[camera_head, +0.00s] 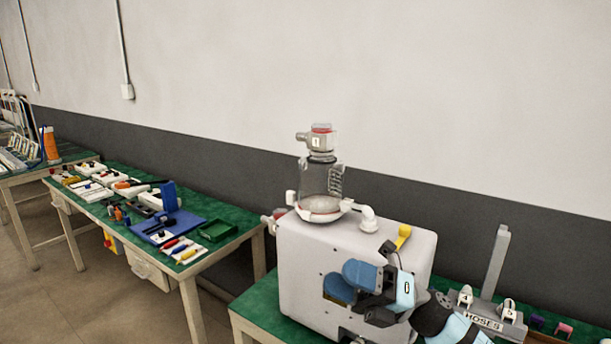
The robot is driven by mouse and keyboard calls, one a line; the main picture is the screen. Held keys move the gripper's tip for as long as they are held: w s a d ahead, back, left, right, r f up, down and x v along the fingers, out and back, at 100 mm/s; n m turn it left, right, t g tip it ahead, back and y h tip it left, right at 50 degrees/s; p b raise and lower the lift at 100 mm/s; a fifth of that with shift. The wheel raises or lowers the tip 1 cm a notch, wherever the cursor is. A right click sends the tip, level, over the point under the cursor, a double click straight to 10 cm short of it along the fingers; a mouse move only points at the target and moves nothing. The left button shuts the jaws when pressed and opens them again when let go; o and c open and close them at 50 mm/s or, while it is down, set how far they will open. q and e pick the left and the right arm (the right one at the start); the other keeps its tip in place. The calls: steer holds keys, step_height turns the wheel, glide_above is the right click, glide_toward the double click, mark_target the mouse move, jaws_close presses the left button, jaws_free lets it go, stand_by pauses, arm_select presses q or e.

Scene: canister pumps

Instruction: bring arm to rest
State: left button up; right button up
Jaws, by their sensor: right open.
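My right gripper (350,281) is in front of the white pump housing (310,255). Its arm comes in from the lower right. Its two blue fingertips are close to the housing's front face, and I see nothing held between them. I cannot tell whether they touch the housing. A dark opening in the front face is partly hidden behind the fingers. A clear canister (318,182) with a grey, red-topped head (320,138) stands upright on the housing. My left gripper is out of view.
A yellow knob (403,236) and a white elbow pipe (369,218) stick up from the housing. A hose rack (482,320) labelled HOSES stands at the right, near my arm. A green-topped table (225,213) with tools and a green tray (217,230) stands at the left.

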steer(key=s+d+f+m+t+h+b, duration=0.1)
steer(key=d+f+m+t+h, duration=0.35)
steer(key=f+m+t, duration=0.75)
steer(key=s+d+f+m+t+h+b, duration=0.15)
steer(key=f+m+t+h, duration=0.65)
steer(key=m, duration=0.8)
steer(key=s+d+f+m+g+h+b, duration=0.1)
steer(key=s+d+f+m+g+h, duration=0.3)
steer(key=s+f, duration=0.55)
steer(key=s+d+f+m+g+h+b, duration=0.1)
steer(key=s+d+f+m+g+h, duration=0.2)
steer(key=s+f+m, duration=0.65)
arm_select(q)
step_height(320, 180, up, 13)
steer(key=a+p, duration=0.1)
steer(key=p, duration=2)
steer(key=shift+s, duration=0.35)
arm_select(e)
step_height(320, 180, up, 12)
steer(key=w+n+g, duration=0.1)
steer(key=n+g, duration=0.1)
steer(key=shift+d+n+h, duration=0.2)
steer(key=shift+n+h, duration=0.15)
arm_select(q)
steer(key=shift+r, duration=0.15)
arm_select(e)
steer(key=shift+w, duration=0.1)
